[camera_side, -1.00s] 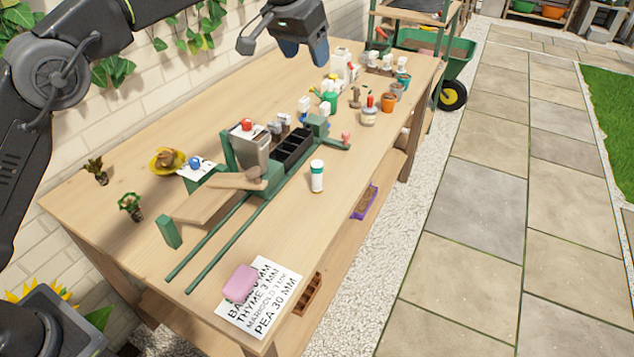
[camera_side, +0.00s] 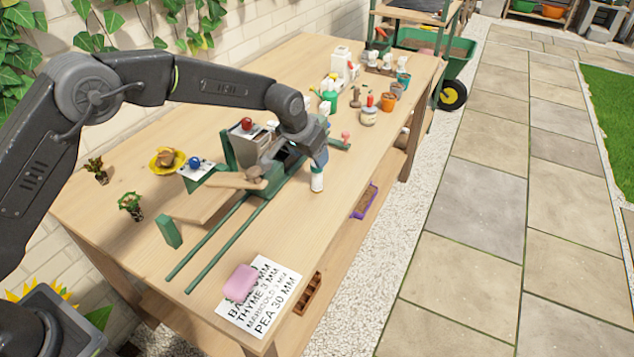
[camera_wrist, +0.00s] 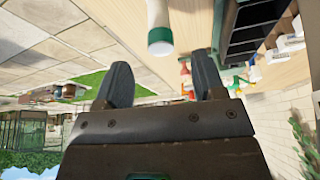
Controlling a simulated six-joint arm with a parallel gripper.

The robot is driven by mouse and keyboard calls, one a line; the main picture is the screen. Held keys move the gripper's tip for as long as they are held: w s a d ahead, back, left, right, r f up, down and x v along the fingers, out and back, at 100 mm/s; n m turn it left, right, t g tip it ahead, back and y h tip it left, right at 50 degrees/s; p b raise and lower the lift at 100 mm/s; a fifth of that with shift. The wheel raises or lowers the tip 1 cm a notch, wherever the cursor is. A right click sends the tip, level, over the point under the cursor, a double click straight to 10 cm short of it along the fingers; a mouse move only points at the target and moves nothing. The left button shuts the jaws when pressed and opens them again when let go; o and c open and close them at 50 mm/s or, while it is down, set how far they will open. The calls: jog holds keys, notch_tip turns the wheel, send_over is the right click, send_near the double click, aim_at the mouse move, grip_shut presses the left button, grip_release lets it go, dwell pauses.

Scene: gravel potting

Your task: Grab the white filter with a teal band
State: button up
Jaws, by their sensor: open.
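The white filter with a teal band (camera_side: 317,183) stands upright on the bench, in front of the black tray. Its top is partly covered by my gripper (camera_side: 318,152) in the side view. In the wrist view the filter (camera_wrist: 157,14) shows at the top centre, cut off by the frame edge, with its teal band near the visible end. My gripper is open in the wrist view (camera_wrist: 162,72), with its two fingers apart and nothing between them. The filter lies just beyond the fingertips there, in line with the gap. Whether they touch is unclear.
The black compartment tray (camera_wrist: 248,28) is close beside the filter. A metal hopper with a red knob (camera_side: 247,125) and green rails (camera_side: 238,238) stand to the left. A pink block (camera_side: 240,282) lies on a printed sheet (camera_side: 272,300). The bench between is clear.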

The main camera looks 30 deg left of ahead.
aim_at(317, 176)
jog(key=x, duration=0.7)
jog(key=shift+w+f, duration=0.1)
jog(key=shift+f, duration=0.1)
jog(key=shift+c, duration=0.4)
jog(key=c, duration=0.9)
jog(key=shift+c, duration=0.2)
